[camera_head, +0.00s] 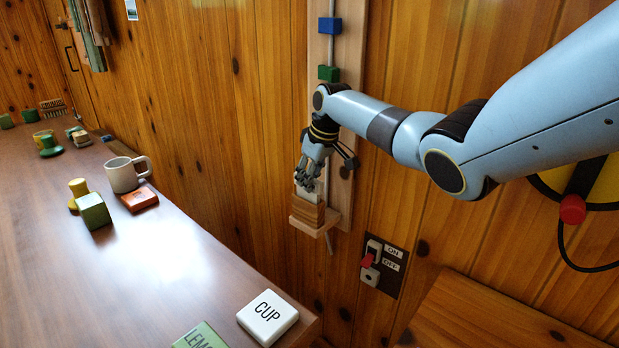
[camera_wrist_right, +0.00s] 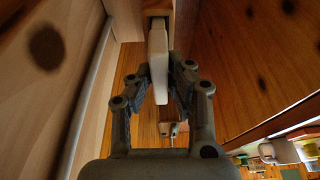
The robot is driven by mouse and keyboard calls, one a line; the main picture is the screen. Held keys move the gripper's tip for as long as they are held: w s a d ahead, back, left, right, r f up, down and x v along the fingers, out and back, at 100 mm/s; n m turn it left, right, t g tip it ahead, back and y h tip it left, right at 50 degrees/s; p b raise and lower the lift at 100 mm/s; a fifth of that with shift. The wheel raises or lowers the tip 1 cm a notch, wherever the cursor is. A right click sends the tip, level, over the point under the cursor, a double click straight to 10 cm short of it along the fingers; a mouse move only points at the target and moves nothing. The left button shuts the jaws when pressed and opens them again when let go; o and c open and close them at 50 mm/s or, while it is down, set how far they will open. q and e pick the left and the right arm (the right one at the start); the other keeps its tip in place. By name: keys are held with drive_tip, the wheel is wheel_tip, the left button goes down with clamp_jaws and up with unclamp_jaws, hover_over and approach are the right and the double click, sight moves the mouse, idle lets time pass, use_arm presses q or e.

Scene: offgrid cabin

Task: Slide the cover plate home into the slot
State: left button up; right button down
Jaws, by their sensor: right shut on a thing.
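My right gripper (camera_head: 308,180) is in front of a wooden board (camera_head: 318,52) on the wall. It is shut on a pale cover plate (camera_head: 312,195), just above a small wooden holder (camera_head: 307,221). In the right wrist view the gripper (camera_wrist_right: 157,90) has its fingers on both sides of the plate (camera_wrist_right: 158,62). The plate's far end is at the wooden holder (camera_wrist_right: 152,7); how deep it sits in the slot I cannot tell. My left gripper is not in view.
A blue block (camera_head: 329,25) and a green block (camera_head: 328,73) are on a rod up the board. An ON/OFF switch (camera_head: 370,260) is on the wall below right. The table (camera_head: 160,255) at left carries a mug (camera_head: 122,176) and a white CUP tile (camera_head: 267,316).

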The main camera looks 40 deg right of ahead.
drive_tip(key=shift+f+b, duration=0.85)
drive_tip(key=shift+f, duration=0.45)
drive_tip(key=c, duration=1.2)
unclamp_jaws()
drive_tip(key=shift+r, duration=0.1)
drive_tip(key=v, duration=1.2)
